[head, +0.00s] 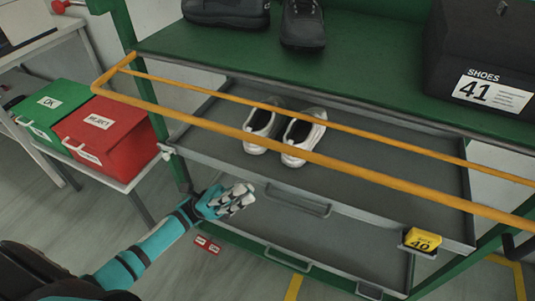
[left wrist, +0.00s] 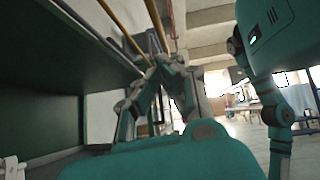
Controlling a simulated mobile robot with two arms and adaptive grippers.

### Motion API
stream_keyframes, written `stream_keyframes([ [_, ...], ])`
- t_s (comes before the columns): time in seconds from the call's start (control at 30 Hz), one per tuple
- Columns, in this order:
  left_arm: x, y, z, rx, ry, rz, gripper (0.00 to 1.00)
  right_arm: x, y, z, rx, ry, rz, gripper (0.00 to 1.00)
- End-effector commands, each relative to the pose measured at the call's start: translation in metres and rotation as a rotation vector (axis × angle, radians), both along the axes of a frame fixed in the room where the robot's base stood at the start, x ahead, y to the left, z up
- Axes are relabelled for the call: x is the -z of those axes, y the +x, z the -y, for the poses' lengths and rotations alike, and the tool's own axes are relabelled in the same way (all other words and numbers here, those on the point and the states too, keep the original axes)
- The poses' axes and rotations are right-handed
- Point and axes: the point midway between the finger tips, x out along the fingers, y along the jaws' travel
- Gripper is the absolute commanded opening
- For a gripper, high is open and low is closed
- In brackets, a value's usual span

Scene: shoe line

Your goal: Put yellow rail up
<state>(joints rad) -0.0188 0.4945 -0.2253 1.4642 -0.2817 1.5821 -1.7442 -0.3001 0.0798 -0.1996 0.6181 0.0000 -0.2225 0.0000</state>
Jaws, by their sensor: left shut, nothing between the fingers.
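The yellow rail (head: 330,163) is a long bar frame running across the front of the green shelf rack in the head view. Its left corner sits near the rack's left post, and its right end leaves the picture. Two thin yellow bars, likely the rail (left wrist: 121,26), show at the top of the left wrist view. My left gripper (head: 240,198) is shut and empty, below the rail and in front of the rack's left side, apart from the rail. The gripper's fingers (left wrist: 155,92) also show in the left wrist view. My right gripper is not in view.
A grey drawer (head: 390,172) holds a pair of white shoes (head: 302,138). Dark shoes and a black shoe box (head: 480,65) stand on the green shelf (head: 360,62). A red bin (head: 110,140) and a green bin (head: 50,110) stand left.

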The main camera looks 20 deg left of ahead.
Motion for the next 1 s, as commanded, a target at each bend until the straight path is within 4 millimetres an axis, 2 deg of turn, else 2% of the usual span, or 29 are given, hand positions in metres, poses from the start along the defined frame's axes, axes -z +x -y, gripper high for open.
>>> stream_keyframes([
  [0.17,-0.021,0.000,0.018,0.003,-0.002,0.001,0.00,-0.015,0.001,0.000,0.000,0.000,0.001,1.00],
  [0.5,-0.073,0.003,0.069,0.002,-0.004,0.001,0.00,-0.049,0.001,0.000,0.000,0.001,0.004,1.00],
  [0.73,-0.102,0.006,0.069,0.002,0.000,-0.002,0.00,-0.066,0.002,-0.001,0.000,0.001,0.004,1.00],
  [1.0,-0.107,0.007,0.069,0.001,-0.002,-0.003,0.00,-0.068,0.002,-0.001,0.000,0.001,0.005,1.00],
])
